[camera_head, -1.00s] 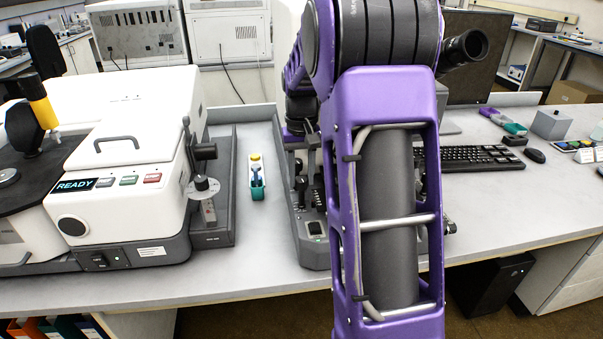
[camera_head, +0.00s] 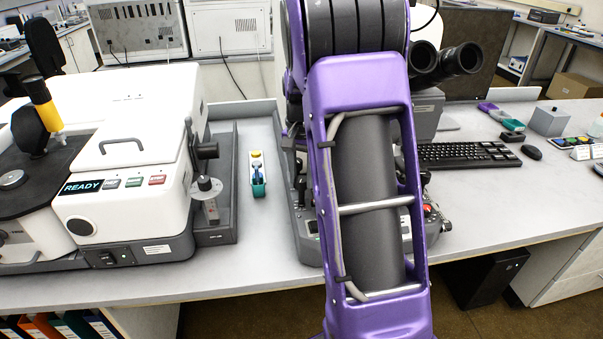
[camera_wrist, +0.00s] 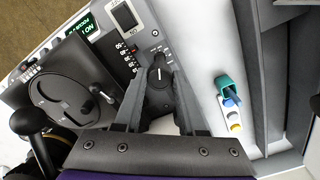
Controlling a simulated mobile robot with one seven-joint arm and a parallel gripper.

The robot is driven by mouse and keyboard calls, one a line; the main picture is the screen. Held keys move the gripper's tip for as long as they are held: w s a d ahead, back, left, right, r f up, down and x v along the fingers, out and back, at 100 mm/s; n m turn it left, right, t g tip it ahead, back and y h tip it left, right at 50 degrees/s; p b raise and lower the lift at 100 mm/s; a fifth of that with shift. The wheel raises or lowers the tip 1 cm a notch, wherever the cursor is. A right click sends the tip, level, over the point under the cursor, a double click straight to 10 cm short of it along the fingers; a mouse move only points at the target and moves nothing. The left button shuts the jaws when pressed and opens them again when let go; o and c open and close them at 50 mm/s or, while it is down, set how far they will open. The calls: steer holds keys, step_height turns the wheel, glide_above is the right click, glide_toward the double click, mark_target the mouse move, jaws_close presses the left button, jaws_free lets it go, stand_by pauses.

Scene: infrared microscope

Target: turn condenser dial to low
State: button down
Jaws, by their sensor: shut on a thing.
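The condenser dial appears to be the black knob (camera_wrist: 160,74) on the light panel in the wrist view. A short white line on it points roughly up in the picture, with small markings above it too small to read. My gripper (camera_wrist: 160,88) has one finger on each side of the knob and is shut on it. In the head view the knob and my gripper are hidden behind my purple arm. The microscope's eyepieces (camera_head: 450,62) show to the right of my arm.
A round dark stage part (camera_wrist: 62,98) is left of my fingers. A teal-and-white holder (camera_head: 257,172) stands on the bench, left of the microscope. The white READY instrument (camera_head: 130,190) is further left.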

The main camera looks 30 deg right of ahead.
steer(key=shift+r, duration=0.1)
stand_by(0.3)
steer(key=c, duration=0.5)
jaws_free()
step_height(320, 180, up, 17)
steer(key=p, duration=0.2)
steer(key=shift+r+p, duration=0.2)
steer(key=shift+p, duration=0.15)
